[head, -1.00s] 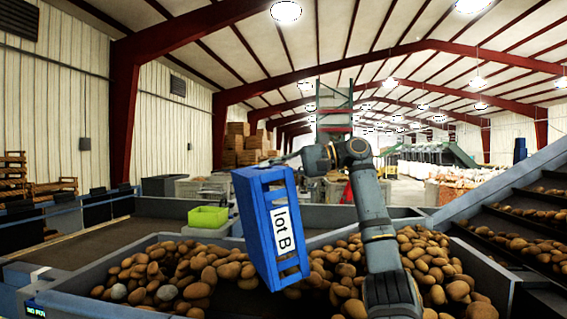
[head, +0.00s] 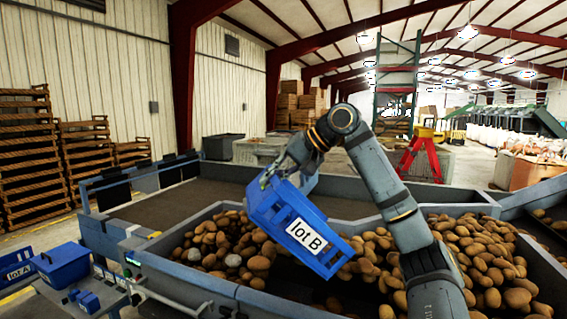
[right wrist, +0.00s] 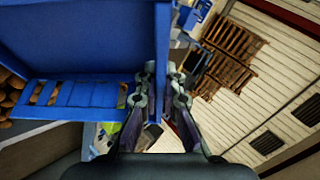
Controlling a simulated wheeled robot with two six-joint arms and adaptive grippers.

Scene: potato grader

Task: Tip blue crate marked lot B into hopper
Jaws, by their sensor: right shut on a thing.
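The blue crate marked lot B (head: 272,222) hangs tilted above the hopper (head: 190,281), its labelled end low and to the right. The hopper holds many brown potatoes. My right gripper (head: 269,178) is shut on the crate's upper left edge. In the right wrist view the gripper (right wrist: 161,95) is shut on a blue wall of the crate (right wrist: 80,45), and a slotted side shows below it. I cannot tell whether potatoes are left in the crate. My left gripper is not in view.
A blue crate marked lot A (head: 20,271) and a blue box (head: 62,264) stand at the lower left. Stacked wooden pallets (head: 28,160) line the left wall. A flat dark belt (head: 180,206) lies behind the hopper. A red and yellow stand (head: 422,155) is farther back.

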